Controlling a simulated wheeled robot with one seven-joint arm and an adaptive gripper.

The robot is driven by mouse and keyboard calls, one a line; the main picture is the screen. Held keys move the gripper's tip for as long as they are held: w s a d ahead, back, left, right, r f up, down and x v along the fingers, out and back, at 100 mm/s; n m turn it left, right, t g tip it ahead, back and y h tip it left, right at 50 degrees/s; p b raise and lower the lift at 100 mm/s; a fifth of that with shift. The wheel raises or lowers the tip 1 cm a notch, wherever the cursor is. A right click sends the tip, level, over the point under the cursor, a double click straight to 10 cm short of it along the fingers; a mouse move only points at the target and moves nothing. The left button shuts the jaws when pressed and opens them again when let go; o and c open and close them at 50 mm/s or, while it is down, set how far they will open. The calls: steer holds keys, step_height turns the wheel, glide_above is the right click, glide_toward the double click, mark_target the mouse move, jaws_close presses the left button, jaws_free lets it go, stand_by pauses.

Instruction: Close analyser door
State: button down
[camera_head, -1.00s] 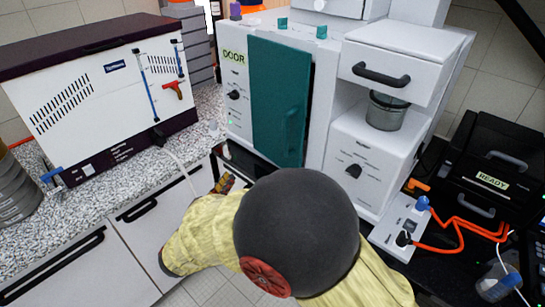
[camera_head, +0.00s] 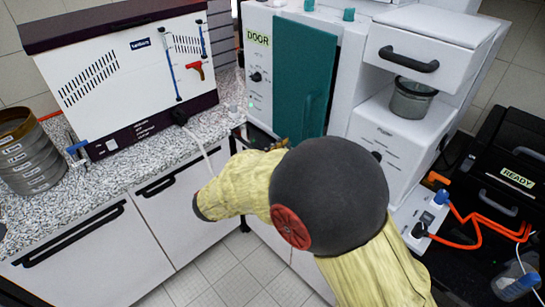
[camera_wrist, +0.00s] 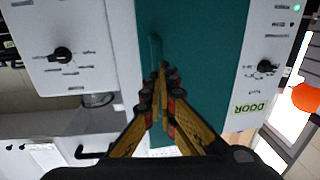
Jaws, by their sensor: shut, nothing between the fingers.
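The analyser's teal door (camera_head: 302,70) is on the white cabinet beside the DOOR label (camera_head: 258,39). Its top edge slants out from the cabinet front, so it looks slightly ajar; the exact gap is hard to tell. In the wrist view, which is upside down, the door (camera_wrist: 195,45) fills the middle, with a teal bar handle (camera_wrist: 155,48) on it. My gripper (camera_wrist: 160,90) is shut and empty, its tips at or very near the door face by the handle end; contact cannot be told. In the head view my arm hides most of the gripper and the door's lower part.
A white sieve shaker unit (camera_head: 130,75) and stacked sieves (camera_head: 30,165) stand on the speckled counter at left. A white cabinet with a drawer (camera_head: 430,45) and metal pot (camera_head: 411,98) is right of the door. Orange cables (camera_head: 455,240) and a black READY case (camera_head: 515,165) lie farther right.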

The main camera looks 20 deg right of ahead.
mark_target(306, 133)
steer(key=x, duration=0.6)
steer(key=shift+b, duration=0.45)
steer(key=shift+d, duration=0.1)
steer(key=shift+d+f+b, duration=0.2)
steer(key=shift+d+b, duration=0.65)
steer(key=shift+b, duration=0.35)
steer(key=shift+s+d+b, duration=0.1)
steer(key=shift+d+b, duration=0.25)
steer(key=shift+b, duration=0.05)
steer(key=shift+d+r, duration=0.2)
